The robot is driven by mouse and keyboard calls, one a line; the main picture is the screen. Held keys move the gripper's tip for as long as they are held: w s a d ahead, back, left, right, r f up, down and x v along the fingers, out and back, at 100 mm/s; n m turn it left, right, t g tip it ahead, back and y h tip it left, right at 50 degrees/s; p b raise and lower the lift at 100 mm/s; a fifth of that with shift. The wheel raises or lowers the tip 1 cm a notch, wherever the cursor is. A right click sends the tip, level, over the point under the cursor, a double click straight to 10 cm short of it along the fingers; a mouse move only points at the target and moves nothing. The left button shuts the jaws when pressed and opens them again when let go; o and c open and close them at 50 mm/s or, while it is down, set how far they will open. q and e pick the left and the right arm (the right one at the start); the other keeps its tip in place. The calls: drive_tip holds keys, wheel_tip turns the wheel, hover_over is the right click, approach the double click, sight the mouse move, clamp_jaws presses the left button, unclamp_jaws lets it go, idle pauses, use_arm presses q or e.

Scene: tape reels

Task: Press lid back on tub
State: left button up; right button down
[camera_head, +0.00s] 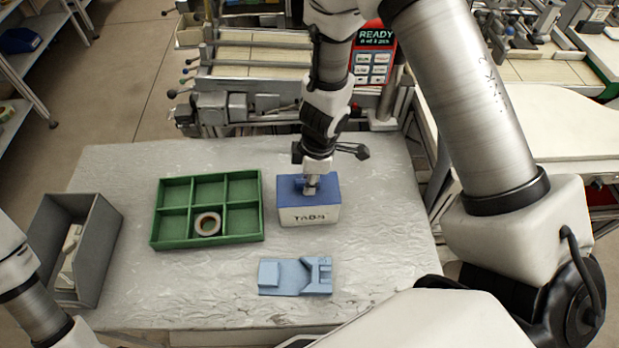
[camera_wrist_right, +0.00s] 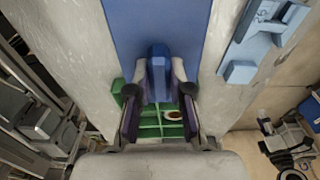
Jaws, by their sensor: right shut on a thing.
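The white tub (camera_head: 309,216), marked with dark letters, stands upright on the table right of the centre. Its blue lid (camera_head: 327,184) lies level over the tub's top, and I cannot tell whether it is fully seated. My right gripper (camera_head: 310,187) reaches down from above onto the middle of the lid. In the right wrist view, the gripper (camera_wrist_right: 158,95) is shut on the raised blue handle of the lid (camera_wrist_right: 155,25). The tub's body is hidden there. My left gripper is out of view; only part of its arm shows at the lower left.
A green tray (camera_head: 210,177) with several compartments sits left of the tub, with a tape reel (camera_head: 207,224) in a front compartment. A light-blue fixture (camera_head: 296,277) lies in front. A grey bin (camera_head: 97,249) stands at the left edge. Bare table (camera_head: 180,290) lies between.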

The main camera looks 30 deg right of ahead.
idle(0.3)
drive_tip(key=c, duration=1)
unclamp_jaws()
drive_tip(key=shift+o, duration=0.5)
drive_tip(key=o, duration=0.4)
wheel_tip(320, 180, up, 7)
drive_tip(key=p, duration=0.8)
clamp_jaws()
